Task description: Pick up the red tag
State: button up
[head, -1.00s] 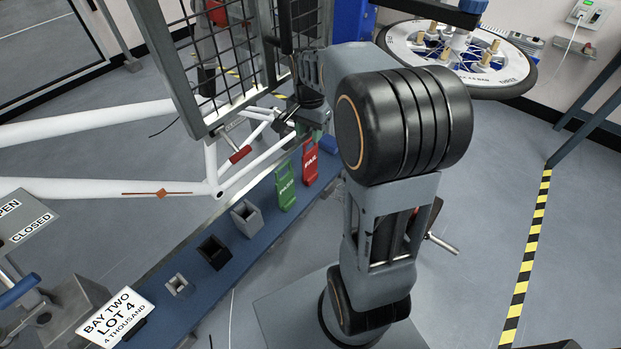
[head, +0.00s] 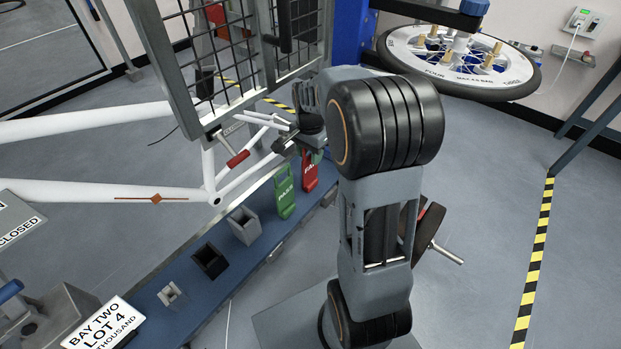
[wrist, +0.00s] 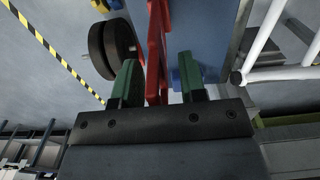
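The red tag (head: 310,174) stands upright in the blue rail, just right of a green tag (head: 285,192). The top of the red tag is partly covered by my gripper (head: 303,143). In the wrist view the red tag (wrist: 157,40) appears nearly edge-on between the two green-padded fingers of my gripper (wrist: 157,78). The fingers are apart, with a gap visible on the right side of the tag.
The blue rail (head: 188,285) also holds a grey socket (head: 243,226), a black socket (head: 210,261) and a lot sign (head: 103,322). A white bike frame (head: 90,190) and a wire mesh panel (head: 235,60) stand close left of my gripper.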

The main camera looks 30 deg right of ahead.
jog(key=shift+c, duration=0.4)
grip_shut()
jog(key=shift+r, duration=0.5)
notch_tip(320, 180, up, 3)
jog(key=shift+s+a+f+p, duration=0.1)
jog(key=shift+s+p, duration=0.05)
jog(key=shift+p, duration=0.5)
jog(key=s+a, duration=0.4)
jog(key=s, duration=0.4)
jog(key=s+a, duration=0.4)
jog(key=s, duration=0.3)
jog(key=shift+s+f+p, duration=0.15)
jog(key=shift+s+p, duration=0.2)
jog(key=shift+p, duration=0.05)
